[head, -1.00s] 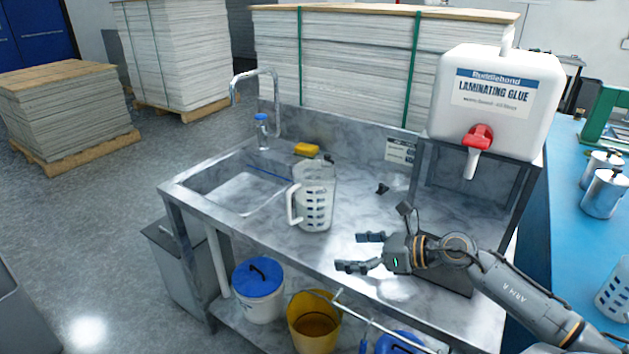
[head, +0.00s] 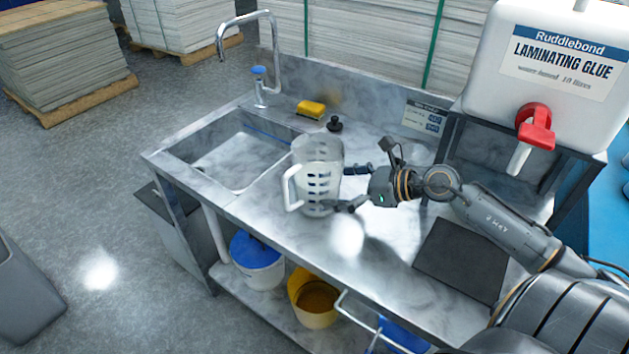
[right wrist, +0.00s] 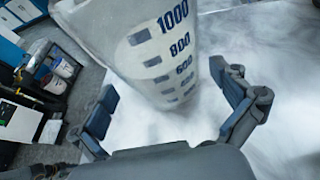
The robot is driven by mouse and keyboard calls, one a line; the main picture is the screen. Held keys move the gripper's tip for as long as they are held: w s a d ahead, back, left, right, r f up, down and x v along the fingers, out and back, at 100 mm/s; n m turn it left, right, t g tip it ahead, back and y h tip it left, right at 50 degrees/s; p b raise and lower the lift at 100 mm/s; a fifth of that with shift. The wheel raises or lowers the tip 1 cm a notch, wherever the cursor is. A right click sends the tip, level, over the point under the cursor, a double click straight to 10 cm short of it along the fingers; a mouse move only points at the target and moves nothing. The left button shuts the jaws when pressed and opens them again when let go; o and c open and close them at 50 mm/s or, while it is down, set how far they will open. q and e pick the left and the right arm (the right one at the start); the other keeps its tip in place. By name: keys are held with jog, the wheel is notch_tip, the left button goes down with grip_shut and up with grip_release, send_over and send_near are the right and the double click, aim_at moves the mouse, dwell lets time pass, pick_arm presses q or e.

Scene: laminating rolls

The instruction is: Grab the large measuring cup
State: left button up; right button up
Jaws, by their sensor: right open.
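The large measuring cup (head: 318,165) stands upright on the metal sink bench, just right of the basin, with its handle on the left. It is whitish and translucent with dark graduation marks. In the right wrist view the cup (right wrist: 160,50) shows marks up to 1000 and sits between and a little beyond the two fingers. My right gripper (head: 347,187) is open at the right side of the cup, one finger behind and one in front. In the right wrist view the gripper (right wrist: 168,118) has its fingers spread to either side. My left gripper is not in view.
The sink basin (head: 232,150) and tap (head: 250,50) are left of the cup. A yellow sponge (head: 311,109) and a dark stopper (head: 334,124) lie behind it. The glue container (head: 555,70) stands on a frame at right. A dark mat (head: 460,262) lies at front right.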

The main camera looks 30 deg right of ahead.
jog(key=x, duration=0.3)
jog(key=shift+w+r+p, duration=0.15)
jog(key=shift+p, duration=0.15)
jog(key=shift+w+a, duration=0.15)
jog(key=shift+c, duration=1.1)
jog(key=c, duration=1.1)
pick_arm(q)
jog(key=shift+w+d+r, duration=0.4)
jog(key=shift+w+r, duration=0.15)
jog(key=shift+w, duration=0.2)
pick_arm(e)
jog(key=shift+w, duration=0.1)
jog(key=shift+c, duration=0.8)
